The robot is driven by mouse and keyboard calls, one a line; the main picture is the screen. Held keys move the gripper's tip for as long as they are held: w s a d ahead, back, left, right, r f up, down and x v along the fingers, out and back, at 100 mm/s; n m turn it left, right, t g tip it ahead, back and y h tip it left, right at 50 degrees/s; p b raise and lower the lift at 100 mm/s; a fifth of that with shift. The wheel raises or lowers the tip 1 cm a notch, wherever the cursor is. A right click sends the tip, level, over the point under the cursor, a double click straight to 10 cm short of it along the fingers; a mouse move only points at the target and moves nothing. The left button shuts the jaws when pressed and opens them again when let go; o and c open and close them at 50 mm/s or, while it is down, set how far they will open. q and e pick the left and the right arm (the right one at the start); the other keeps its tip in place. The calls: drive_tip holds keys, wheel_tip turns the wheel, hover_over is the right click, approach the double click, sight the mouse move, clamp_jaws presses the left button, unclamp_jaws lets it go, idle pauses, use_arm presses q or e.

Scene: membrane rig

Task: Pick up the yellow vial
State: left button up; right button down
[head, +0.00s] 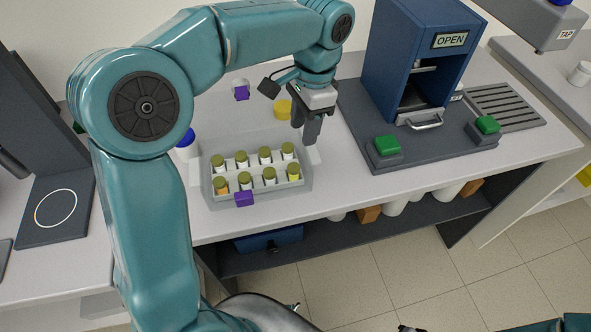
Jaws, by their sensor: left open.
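A white rack (308,185) on the bench holds two rows of small vials with olive caps. My left gripper (311,138) points down, open and apart from the vials, above the rack's back right corner. I see nothing between its fingers. My right gripper does not show clearly.
A yellow-lidded item (283,109) is behind the rack, beside my left gripper. A blue press (412,60) with green buttons (387,145) stands to the right. Purple blocks (244,198) sit at the rack's front and behind it. A blue-capped bottle (187,143) is at left.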

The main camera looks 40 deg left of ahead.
use_arm(q)
hover_over(294, 167)
drive_tip(key=w, duration=0.1)
drive_tip(key=f, duration=0.7)
drive_tip(key=shift+w+d, duration=0.2)
drive_tip(key=shift+d, duration=0.2)
drive_tip(key=shift+s+f, duration=0.2)
drive_tip(key=f, duration=0.4)
drive_tip(key=shift+s+a+f, duration=0.35)
drive_tip(key=shift+s+f, duration=0.15)
drive_tip(key=shift+f, duration=0.05)
drive_tip(key=c, duration=0.8)
drive_tip(key=shift+r, duration=0.1)
